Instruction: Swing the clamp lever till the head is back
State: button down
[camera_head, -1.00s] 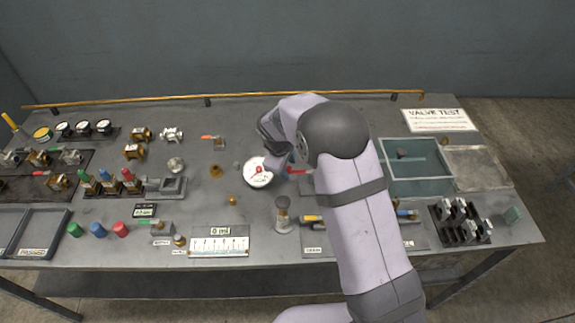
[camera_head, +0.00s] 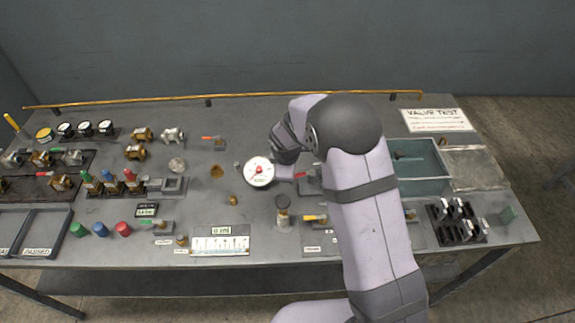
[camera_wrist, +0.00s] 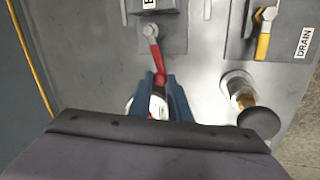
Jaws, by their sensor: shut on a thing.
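A red lever (camera_wrist: 154,50) pivots on a grey plate (camera_wrist: 174,38) at the upper middle of the wrist view. It also shows in the head view as a short red bar (camera_head: 304,175) just left of my arm. The blue fingers of my gripper (camera_wrist: 159,84) are shut around the lever's free end. In the head view my wrist covers part of the lever's surroundings. I cannot make out a clamp head in either view.
A yellow lever (camera_wrist: 263,45) sits by the DRAIN label, and a dark-topped post (camera_wrist: 257,122) stands nearby. A water tank (camera_head: 420,184) is to the right. Valves (camera_head: 135,152) lie at the left.

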jog(key=s+n+p, duration=0.1)
jog(key=p, duration=0.2)
jog(key=d+n+y+p, duration=0.1)
jog(key=p, duration=0.2)
jog(key=s+n+p, duration=0.1)
jog(key=n+p, duration=0.1)
jog(key=p, duration=0.2)
jog(key=shift+s+d, duration=0.35)
jog(key=shift+s+f, duration=0.1)
jog(key=shift+f, duration=0.05)
jog(key=c, duration=1.6)
grip_release()
jog(key=shift+c, duration=0.2)
jog(key=b+v, duration=0.1)
jog(key=v, duration=0.6)
jog(key=shift+d+r, duration=0.2)
